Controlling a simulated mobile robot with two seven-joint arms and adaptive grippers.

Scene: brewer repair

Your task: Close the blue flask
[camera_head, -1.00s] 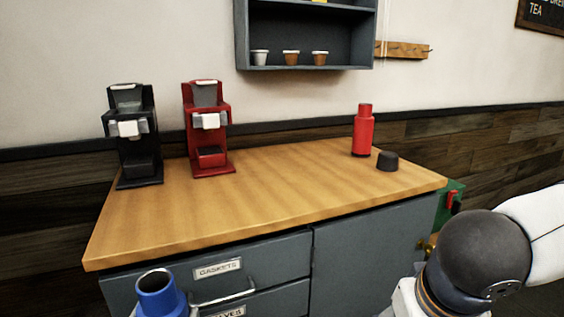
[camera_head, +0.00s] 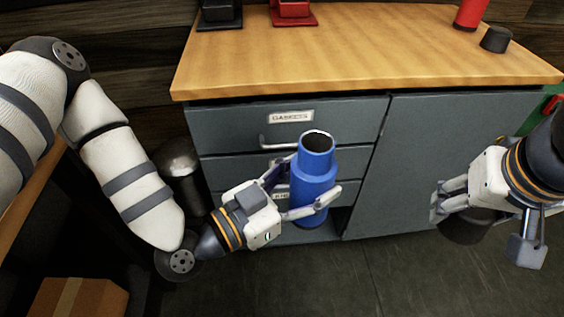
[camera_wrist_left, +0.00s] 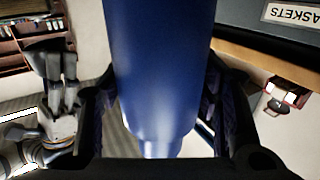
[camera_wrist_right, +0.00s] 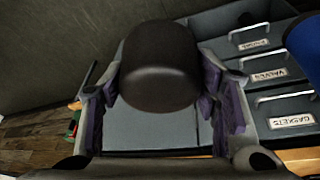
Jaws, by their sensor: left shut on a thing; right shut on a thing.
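The blue flask (camera_head: 316,180) is upright in front of the drawers, its top open with a dark opening. My left gripper (camera_head: 303,191) is shut around its body. The flask (camera_wrist_left: 155,70) fills the middle of the left wrist view between the fingers. My right gripper (camera_head: 482,230) is shut on a dark cap (camera_head: 464,229), at the right and well apart from the flask. The cap (camera_wrist_right: 158,66) shows between the fingers in the right wrist view, where the flask's blue side (camera_wrist_right: 303,45) shows at the right edge.
The wooden counter (camera_head: 350,60) and grey drawer cabinet (camera_head: 410,150) stand behind both grippers. A red flask (camera_head: 470,14) and another dark cap (camera_head: 496,39) are on the counter's right. A cardboard box (camera_head: 80,298) lies at lower left. Open space separates the grippers.

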